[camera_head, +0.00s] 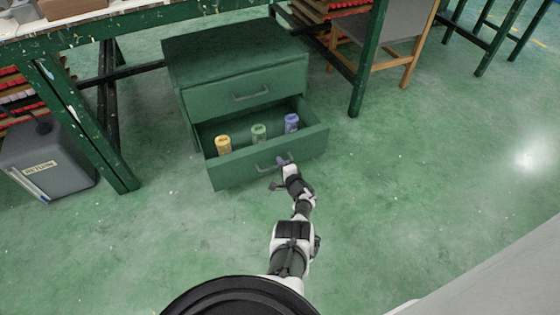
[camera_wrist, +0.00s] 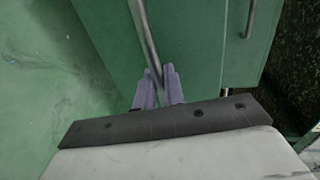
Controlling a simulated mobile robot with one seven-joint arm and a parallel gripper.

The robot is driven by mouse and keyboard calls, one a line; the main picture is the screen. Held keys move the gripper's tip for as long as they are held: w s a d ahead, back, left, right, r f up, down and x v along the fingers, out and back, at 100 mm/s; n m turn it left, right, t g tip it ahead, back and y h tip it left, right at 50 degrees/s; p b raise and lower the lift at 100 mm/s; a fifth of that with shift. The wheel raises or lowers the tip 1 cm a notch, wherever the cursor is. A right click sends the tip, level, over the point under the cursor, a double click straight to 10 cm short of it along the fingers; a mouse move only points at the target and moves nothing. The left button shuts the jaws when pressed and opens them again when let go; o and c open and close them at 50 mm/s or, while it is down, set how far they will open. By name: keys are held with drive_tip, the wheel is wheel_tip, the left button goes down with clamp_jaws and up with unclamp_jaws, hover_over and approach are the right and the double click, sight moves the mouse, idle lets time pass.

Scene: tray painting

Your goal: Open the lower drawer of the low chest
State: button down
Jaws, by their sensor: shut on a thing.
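The low green chest (camera_head: 235,52) stands on the green floor in the head view. Its lower drawer (camera_head: 222,174) is pulled out and shows its inside, with a yellow, a green and a blue-violet container standing in it. The upper drawer (camera_head: 215,98) is closed. My gripper (camera_head: 284,161) is at the lower drawer's front. In the wrist view its purple fingers (camera_wrist: 159,88) are shut around the metal bar handle (camera_wrist: 146,38) of the lower drawer. The upper drawer's handle (camera_wrist: 249,20) shows at the right of that view.
A green table leg (camera_head: 370,60) stands right of the chest, and a table frame (camera_head: 85,120) stands to its left. The floor (camera_head: 420,170) right of the drawer is clear.

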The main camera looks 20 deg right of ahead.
drive_tip(key=c, duration=1.6)
unclamp_jaws()
drive_tip(key=shift+c, duration=0.2)
drive_tip(key=p+v, duration=1.1)
drive_tip(key=v, duration=0.2)
drive_tip(key=shift+s, duration=0.4)
